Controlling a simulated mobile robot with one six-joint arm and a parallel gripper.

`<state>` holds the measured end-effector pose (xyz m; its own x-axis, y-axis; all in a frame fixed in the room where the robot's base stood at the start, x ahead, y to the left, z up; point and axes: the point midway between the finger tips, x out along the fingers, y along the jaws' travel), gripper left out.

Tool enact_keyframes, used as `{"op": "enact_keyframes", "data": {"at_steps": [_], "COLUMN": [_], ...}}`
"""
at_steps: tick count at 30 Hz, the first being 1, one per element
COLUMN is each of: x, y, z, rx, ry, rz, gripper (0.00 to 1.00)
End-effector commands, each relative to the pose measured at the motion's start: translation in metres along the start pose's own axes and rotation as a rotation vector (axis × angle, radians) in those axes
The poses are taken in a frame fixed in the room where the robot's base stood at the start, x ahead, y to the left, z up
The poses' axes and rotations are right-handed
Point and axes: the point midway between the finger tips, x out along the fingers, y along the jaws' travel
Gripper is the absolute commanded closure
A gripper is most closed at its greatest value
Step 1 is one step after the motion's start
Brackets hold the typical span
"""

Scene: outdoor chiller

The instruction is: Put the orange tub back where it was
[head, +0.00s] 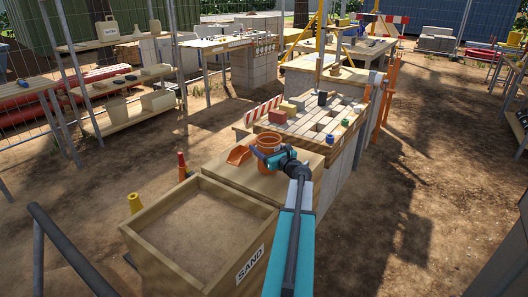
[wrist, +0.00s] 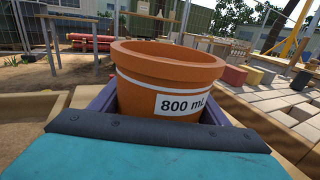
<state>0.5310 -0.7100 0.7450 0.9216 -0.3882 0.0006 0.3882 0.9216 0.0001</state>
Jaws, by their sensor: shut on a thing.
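The orange tub (head: 268,141) is upright over the wooden bench top (head: 232,178) behind the sand box. In the wrist view the tub (wrist: 165,72) fills the middle, with a white band and an "800 mL" label. My gripper (head: 262,155) is shut on the tub, with dark fingers along both sides of it (wrist: 160,110). The tub's lower part is hidden by my gripper, so I cannot tell whether it touches the bench. The tub's inside is mostly hidden.
An orange scoop (head: 238,155) lies just left of the tub. The open wooden sand box (head: 250,220), labelled "SAND", is in front. A paved table (head: 312,122) with bricks and small cups stands behind.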

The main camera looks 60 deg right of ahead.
Motion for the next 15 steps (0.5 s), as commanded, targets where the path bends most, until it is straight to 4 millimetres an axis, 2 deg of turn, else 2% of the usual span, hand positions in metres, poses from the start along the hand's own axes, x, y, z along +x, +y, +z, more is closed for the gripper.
{"op": "enact_keyframes", "data": {"at_steps": [4, 15], "x": [0.0001, -0.0002], "y": [0.0001, 0.0001], "z": [-0.0146, -0.0169], "rx": [0.001, 0.0], "ry": [-0.001, -0.002], "rz": [0.0, 0.0], "gripper": [0.92, 0.92]}}
